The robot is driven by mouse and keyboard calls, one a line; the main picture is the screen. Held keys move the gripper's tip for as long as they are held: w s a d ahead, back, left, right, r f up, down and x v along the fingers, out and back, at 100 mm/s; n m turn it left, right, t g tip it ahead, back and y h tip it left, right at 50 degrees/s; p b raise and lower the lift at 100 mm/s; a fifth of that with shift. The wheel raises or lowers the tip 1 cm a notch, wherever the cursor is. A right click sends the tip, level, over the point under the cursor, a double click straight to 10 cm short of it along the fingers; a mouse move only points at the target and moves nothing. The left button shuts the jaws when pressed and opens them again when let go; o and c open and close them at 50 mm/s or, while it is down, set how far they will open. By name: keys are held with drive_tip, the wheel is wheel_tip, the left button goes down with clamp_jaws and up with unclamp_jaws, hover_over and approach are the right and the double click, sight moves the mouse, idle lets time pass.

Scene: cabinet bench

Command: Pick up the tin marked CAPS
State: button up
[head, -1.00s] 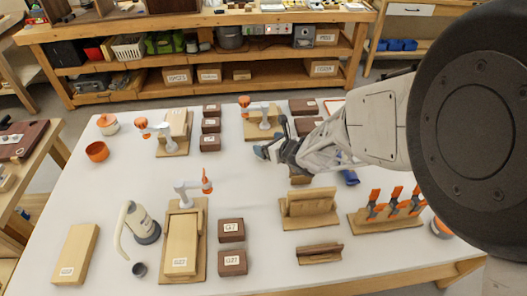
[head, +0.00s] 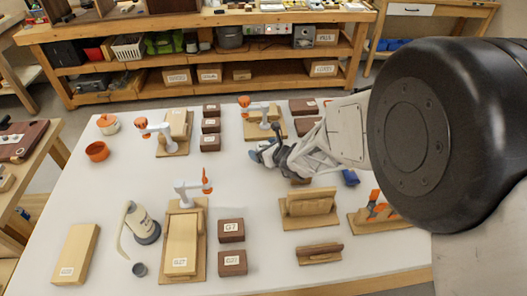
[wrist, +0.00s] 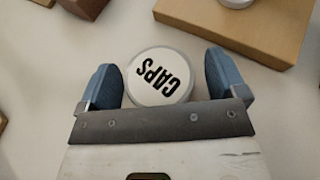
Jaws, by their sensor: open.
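The tin marked CAPS (wrist: 158,76) is round, with a white lid and a grey rim, and shows in the wrist view with its lettering upside down. My gripper (wrist: 160,64) is open, with one blue finger on each side of the tin. There is a gap on the left and a wider one on the right, so the fingers look apart from it. In the head view my gripper (head: 268,156) is low over the white table, right of centre. I cannot make out the tin there; the gripper seems to hide it.
On the white table (head: 110,190), a wooden clamp board (head: 265,130) stands just behind my gripper. Dark brown blocks (head: 304,107) stand behind and beside it. A wooden holder (head: 308,207) is in front.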

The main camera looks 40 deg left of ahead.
sight(263, 146)
drive_tip(key=c, duration=1.1)
drive_tip(key=shift+r, duration=5.05)
